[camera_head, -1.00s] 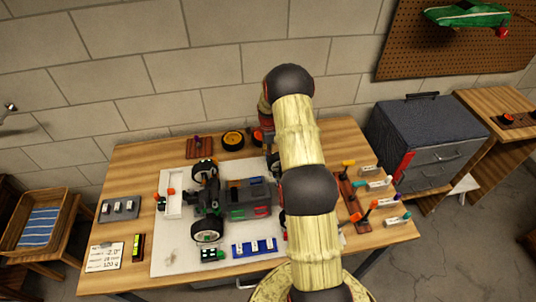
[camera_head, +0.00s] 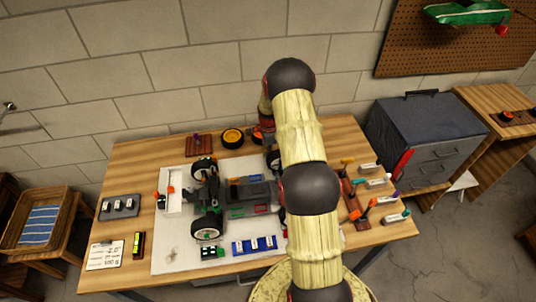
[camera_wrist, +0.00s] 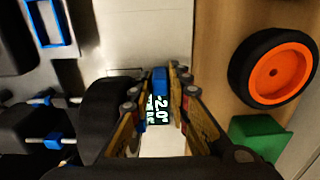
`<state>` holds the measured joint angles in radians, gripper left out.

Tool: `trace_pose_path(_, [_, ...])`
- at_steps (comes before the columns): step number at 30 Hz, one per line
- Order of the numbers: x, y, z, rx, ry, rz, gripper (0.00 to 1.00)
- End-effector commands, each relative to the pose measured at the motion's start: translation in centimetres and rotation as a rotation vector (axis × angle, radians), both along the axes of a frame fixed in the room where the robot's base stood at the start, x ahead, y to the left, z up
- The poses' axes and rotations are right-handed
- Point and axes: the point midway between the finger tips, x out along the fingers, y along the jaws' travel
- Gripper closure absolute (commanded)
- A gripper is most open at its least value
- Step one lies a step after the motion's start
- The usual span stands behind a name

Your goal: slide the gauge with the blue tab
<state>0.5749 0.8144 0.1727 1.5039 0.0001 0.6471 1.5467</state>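In the wrist view, a small dark gauge with a white "-2.0°" reading (camera_wrist: 158,112) and a blue tab (camera_wrist: 160,79) lies between the fingers of my gripper (camera_wrist: 160,76). The fingers stand on both sides of the blue tab, with narrow gaps that look clear, so the gripper appears slightly open. Contact with the tab is hard to judge. A black wheel (camera_wrist: 108,110) is just left of the fingers. In the head view, the race car (camera_head: 208,196) stands on a pale board (camera_head: 175,250). My arm hides the gripper's fingertips there.
An orange-hubbed wheel (camera_wrist: 272,72) and a green block (camera_wrist: 256,136) lie right of the fingers in the wrist view.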

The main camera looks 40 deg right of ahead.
Motion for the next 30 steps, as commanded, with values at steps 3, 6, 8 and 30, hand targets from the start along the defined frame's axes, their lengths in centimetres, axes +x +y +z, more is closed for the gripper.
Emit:
trace_pose_path(3, [-0.4, 0.3, -0.3, 0.006, 0.009, -0.001, 0.77])
trace_pose_path(6, [-0.4, 0.2, -0.3, 0.006, 0.009, 0.000, 0.71])
trace_pose_path(8, [-0.4, 0.2, -0.3, 0.005, 0.009, 0.000, 0.68])
trace_pose_path(30, [-0.1, 0.1, 5.3, 0.002, 0.003, 0.001, 0.68])
